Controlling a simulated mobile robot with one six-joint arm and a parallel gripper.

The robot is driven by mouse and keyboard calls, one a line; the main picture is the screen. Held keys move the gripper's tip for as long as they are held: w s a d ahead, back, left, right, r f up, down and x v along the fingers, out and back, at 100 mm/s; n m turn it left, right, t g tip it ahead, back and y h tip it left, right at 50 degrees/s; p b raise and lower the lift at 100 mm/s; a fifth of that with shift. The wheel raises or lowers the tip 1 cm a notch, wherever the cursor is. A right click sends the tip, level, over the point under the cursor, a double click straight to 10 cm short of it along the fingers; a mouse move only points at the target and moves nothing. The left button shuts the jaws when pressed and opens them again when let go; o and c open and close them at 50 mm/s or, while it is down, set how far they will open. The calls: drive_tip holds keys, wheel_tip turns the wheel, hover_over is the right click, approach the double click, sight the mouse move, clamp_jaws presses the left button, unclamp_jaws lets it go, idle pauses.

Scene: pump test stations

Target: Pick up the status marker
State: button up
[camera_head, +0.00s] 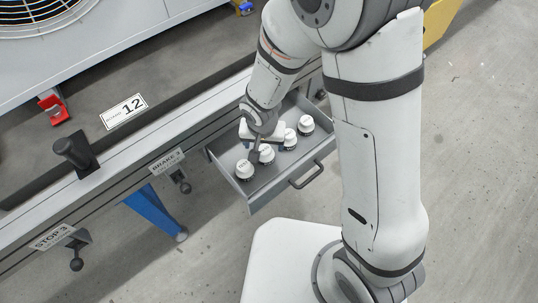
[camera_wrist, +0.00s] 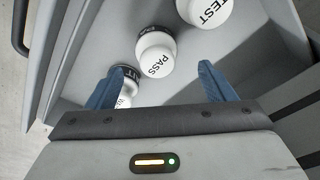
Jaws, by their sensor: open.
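Several white, round-topped status markers with dark bases stand in a row in an open grey drawer (camera_head: 262,191). In the head view, the one nearest the drawer's left end is a TEST marker (camera_head: 244,170); another marker (camera_head: 306,125) stands at the far right end. In the wrist view, a PASS marker (camera_wrist: 156,58) is ahead, between and beyond the fingertips. The TEST marker (camera_wrist: 206,10) is cut by the top edge. A third marker (camera_wrist: 127,90) is partly hidden by the left blue finger. My gripper (camera_wrist: 160,72) is open and empty, low over the drawer; it also shows in the head view (camera_head: 267,148).
The drawer handle (camera_head: 306,175) is on its front. Drawer walls surround the markers closely. A bench rail carries a black knob (camera_head: 72,152), a BRAKE 3 lever (camera_head: 181,183) and a STOP 3 lever (camera_head: 76,254). The floor at right is clear.

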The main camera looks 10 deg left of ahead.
sight(265, 149)
drive_tip(key=f+b, duration=0.1)
drive_tip(key=f, duration=0.1)
drive_tip(key=f+b, duration=0.1)
drive_tip(key=f, duration=0.1)
drive_tip(key=shift+w+d+f, duration=0.2)
drive_tip(key=shift+r, duration=0.1)
